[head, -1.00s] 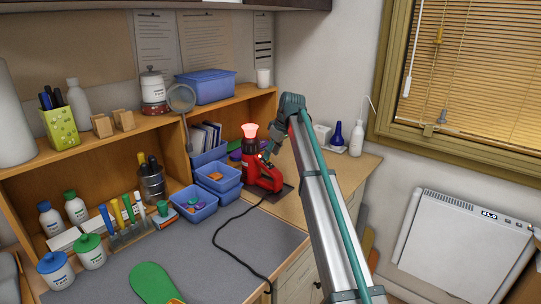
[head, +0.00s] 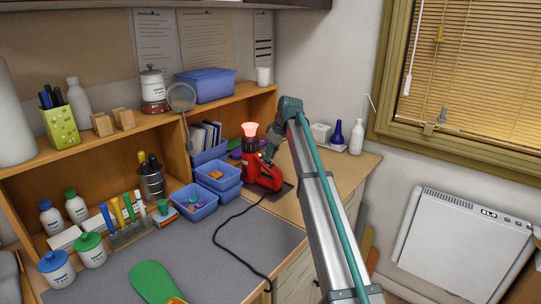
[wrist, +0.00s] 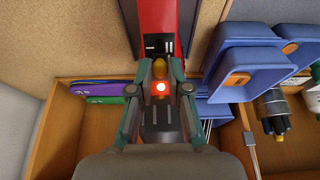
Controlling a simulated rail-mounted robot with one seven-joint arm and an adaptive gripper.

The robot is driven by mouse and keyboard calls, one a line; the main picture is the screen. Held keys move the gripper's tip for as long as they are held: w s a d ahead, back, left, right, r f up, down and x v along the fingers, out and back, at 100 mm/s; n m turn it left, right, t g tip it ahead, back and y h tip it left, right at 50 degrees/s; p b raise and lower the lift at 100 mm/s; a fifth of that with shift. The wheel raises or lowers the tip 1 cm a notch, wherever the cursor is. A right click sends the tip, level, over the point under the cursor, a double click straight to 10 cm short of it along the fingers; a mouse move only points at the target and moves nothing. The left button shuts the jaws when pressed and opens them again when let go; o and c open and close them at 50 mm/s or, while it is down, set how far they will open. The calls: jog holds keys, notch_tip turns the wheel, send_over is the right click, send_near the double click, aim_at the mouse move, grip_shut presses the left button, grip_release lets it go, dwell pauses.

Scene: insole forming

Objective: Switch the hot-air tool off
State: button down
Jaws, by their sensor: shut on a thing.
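The hot-air tool (head: 262,172) is red and stands upright on a dark base on the wooden counter, its flared nozzle (head: 250,129) glowing red at the top. In the wrist view the tool's red body (wrist: 156,22) is at the top.
Blue bins (head: 217,175) stand close to the tool's left. A black cord (head: 240,218) runs from it over the grey mat (head: 215,262). A blue bottle (head: 337,133) and a white bottle (head: 356,137) stand on the counter to the right.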

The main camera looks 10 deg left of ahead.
jog(key=shift+w+a+r, duration=0.5)
jog(key=shift+w+a, duration=0.1)
jog(key=shift+a, duration=0.15)
jog(key=c, duration=1.1)
grip_release()
jog(key=shift+s+f, duration=0.1)
jog(key=shift+d, duration=0.1)
jog(key=v, duration=1.2)
